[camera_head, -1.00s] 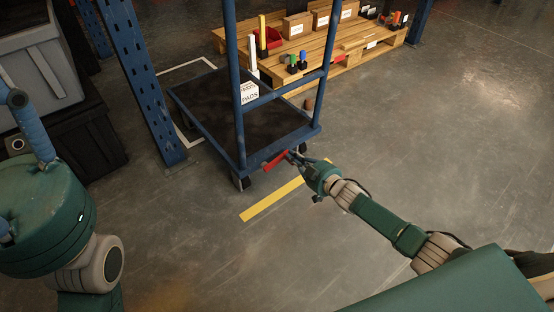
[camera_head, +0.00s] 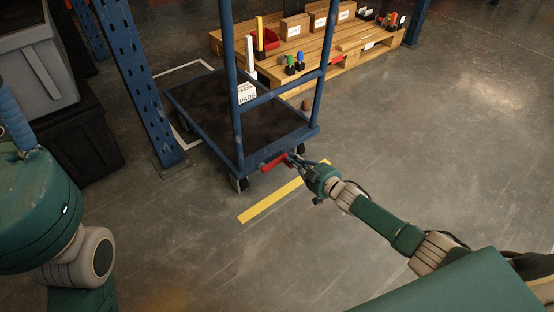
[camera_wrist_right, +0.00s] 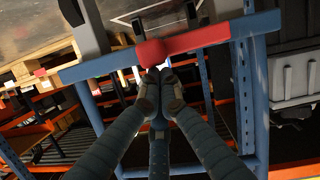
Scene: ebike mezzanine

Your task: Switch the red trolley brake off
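The blue trolley (camera_head: 240,160) stands with its dark deck facing up and its upright blue frame toward me. Its red brake lever (camera_head: 273,164) is at the low near edge, and it also shows in the right wrist view (camera_wrist_right: 185,43) as a red bar across the blue edge. My right gripper (camera_head: 296,160) is at the lever's right end. In the right wrist view its fingertips (camera_wrist_right: 159,76) are together, with nothing between them, right up against the lever's rounded end. Contact looks likely. My left arm is at the left edge, with its gripper out of view.
A wooden pallet (camera_head: 330,62) with boxes and small coloured items stands behind the trolley. A blue rack post (camera_head: 140,80) and dark crates (camera_head: 75,135) are on the left. A yellow floor strip (camera_head: 270,204) lies in front. The floor at right is clear.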

